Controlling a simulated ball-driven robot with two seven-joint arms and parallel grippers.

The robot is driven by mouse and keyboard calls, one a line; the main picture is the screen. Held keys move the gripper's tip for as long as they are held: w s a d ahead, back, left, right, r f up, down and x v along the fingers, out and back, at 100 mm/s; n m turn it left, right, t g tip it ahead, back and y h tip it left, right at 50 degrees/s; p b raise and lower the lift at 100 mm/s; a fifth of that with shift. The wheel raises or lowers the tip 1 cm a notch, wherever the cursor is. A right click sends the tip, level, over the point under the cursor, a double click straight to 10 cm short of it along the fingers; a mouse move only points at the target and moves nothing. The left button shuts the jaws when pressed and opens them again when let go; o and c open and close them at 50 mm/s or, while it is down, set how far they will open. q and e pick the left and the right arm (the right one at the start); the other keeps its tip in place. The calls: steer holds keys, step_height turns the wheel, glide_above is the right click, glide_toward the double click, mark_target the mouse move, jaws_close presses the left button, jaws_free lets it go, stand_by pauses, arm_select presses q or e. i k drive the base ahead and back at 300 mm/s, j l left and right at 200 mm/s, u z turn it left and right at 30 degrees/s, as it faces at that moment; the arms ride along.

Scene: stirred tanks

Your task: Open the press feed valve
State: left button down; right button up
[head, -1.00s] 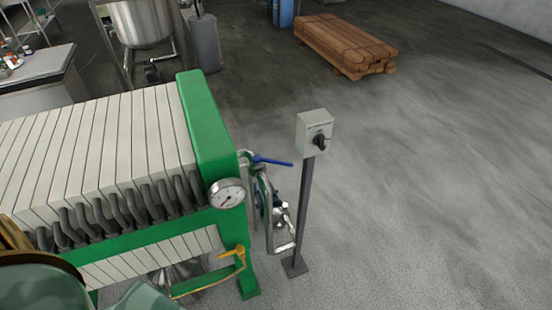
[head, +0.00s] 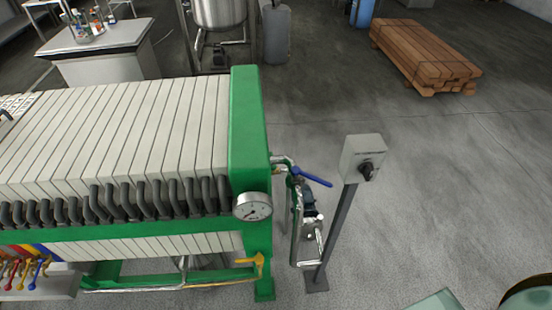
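The filter press (head: 248,120) has a green end frame and a row of pale plates, and it fills the left half of the head view. A valve with a blue lever handle (head: 313,177) sits on the pipe at the right side of the green frame. The lever points right and slightly down. A yellow-handled valve (head: 250,260) is low on the frame's front. I cannot tell from any label which is the press feed valve. Neither of my grippers is in view.
A grey switch box (head: 363,157) on a post stands just right of the blue lever. A round gauge (head: 252,206) is on the frame. A steel tank (head: 220,14), a lab bench (head: 97,37) and stacked planks (head: 425,58) are behind. Floor at right is clear.

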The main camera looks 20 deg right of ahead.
mark_target(314, 179)
steer(key=l+u, duration=0.25)
steer(key=l, duration=0.3)
steer(key=i+l+u, duration=0.1)
steer(key=l+u, duration=0.2)
steer(key=l, duration=0.25)
steer(key=l+u, duration=0.25)
steer(key=l, duration=0.3)
steer(key=k+l+u, duration=0.15)
steer(key=l+u, duration=0.15)
steer(key=l, duration=0.2)
steer(key=k+l+u, duration=0.25)
steer(key=l, duration=0.25)
steer(key=i+l, duration=0.05)
steer(key=i, duration=0.05)
